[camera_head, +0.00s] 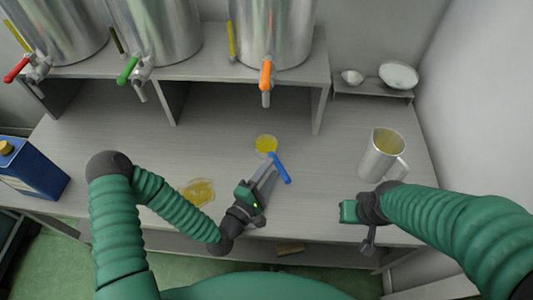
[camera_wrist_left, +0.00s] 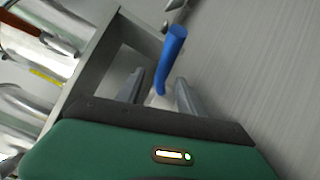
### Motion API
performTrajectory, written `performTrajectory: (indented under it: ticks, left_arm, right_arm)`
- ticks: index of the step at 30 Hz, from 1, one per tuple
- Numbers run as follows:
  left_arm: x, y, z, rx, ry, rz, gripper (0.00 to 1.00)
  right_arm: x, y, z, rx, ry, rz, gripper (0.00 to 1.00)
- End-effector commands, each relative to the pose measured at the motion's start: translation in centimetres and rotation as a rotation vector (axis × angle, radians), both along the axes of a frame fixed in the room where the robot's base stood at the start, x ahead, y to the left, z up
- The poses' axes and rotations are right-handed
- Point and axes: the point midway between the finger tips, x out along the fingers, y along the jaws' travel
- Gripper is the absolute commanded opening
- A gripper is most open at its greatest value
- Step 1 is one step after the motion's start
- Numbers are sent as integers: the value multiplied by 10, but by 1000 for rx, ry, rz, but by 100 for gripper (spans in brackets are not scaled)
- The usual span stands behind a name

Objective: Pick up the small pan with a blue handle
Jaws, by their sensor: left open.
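The small pan (camera_head: 266,143) holds yellow liquid and sits on the grey table below the orange-handled tap. Its blue handle (camera_head: 280,168) points toward the front right. My left gripper (camera_head: 270,175) is open at the handle, with its fingers pointing toward the pan. In the left wrist view the blue handle (camera_wrist_left: 171,58) rises between and beyond the two fingers (camera_wrist_left: 158,88). I cannot tell whether they touch it. The pan's bowl is mostly hidden there. My right gripper (camera_head: 358,222) is at the table's front edge, away from the pan; its fingers do not show clearly.
Steel tanks (camera_head: 270,35) with taps stand on a raised shelf behind. A metal jug (camera_head: 381,155) of yellow liquid stands at the right. A yellow puddle or dish (camera_head: 197,192) lies left of my left gripper. A blue can (camera_head: 32,172) stands far left. Bowls (camera_head: 398,74) sit at the back right.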

Motion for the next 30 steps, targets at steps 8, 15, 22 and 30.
performTrajectory:
  ticks: [8,15,22,30]
  left_arm:
    - [31,-20,-4,1,-3,-3,44]
    - [58,-35,-3,1,0,1,44]
    - [58,-35,-3,1,1,1,38]
    - [58,-35,-3,1,1,1,2]
  right_arm:
    - [0,0,-10,0,0,0,0]
    - [0,0,-16,0,0,0,0]
    - [0,0,-15,0,0,0,0]
    - [0,0,-15,0,0,0,0]
